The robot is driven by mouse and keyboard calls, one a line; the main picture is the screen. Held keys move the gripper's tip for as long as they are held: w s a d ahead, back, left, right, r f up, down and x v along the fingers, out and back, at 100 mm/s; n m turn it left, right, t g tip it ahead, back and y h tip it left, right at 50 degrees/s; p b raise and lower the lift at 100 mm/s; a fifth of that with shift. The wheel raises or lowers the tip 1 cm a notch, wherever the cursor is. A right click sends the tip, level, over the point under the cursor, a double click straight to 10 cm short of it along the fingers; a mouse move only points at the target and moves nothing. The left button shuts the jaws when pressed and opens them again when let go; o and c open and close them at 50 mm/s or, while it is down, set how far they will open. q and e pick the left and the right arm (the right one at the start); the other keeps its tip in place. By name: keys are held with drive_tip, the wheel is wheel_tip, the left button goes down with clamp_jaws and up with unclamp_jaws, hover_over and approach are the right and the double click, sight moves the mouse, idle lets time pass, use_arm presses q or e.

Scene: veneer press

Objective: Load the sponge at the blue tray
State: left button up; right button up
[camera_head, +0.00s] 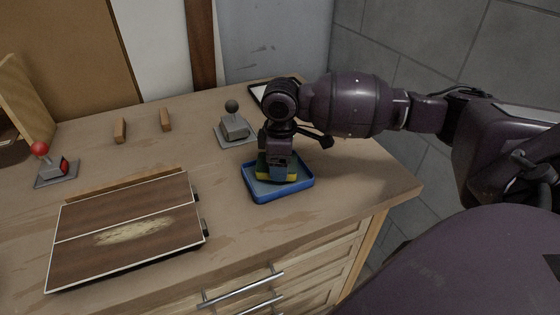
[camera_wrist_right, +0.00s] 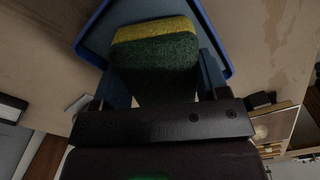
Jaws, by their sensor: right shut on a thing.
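The blue tray (camera_head: 297,190) sits on the workbench near its right front corner. My right gripper (camera_head: 277,172) points down over the tray, shut on the green and yellow sponge (camera_head: 262,171). In the right wrist view the sponge (camera_wrist_right: 155,48) lies between the two fingers, with its yellow layer toward the far side. The tray's blue rim (camera_wrist_right: 215,45) shows around it in that view. I cannot tell whether the sponge touches the tray floor. My left gripper is not in view.
A veneer board (camera_head: 130,230) with a pale patch lies left of the tray. A grey-knobbed lever (camera_head: 234,125) stands just behind the tray, and a red-knobbed lever (camera_head: 55,168) is at far left. Two small wooden blocks (camera_head: 120,131) stand at the back. Drawer handles (camera_head: 240,287) are along the front.

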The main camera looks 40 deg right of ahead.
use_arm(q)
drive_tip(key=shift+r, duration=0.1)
use_arm(e)
drive_tip(key=shift+f, duration=0.35)
idle(0.4)
drive_tip(key=shift+f, duration=0.25)
idle(0.6)
drive_tip(key=shift+r+p, duration=0.65)
drive_tip(key=shift+r, duration=0.25)
drive_tip(key=shift+r+p, duration=0.9)
drive_tip(key=shift+r, duration=0.2)
drive_tip(key=shift+r+p, duration=1.6)
drive_tip(key=shift+p, duration=0.35)
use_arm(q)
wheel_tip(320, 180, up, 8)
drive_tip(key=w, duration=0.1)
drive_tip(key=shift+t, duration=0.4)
use_arm(e)
drive_tip(key=shift+f, duration=0.1)
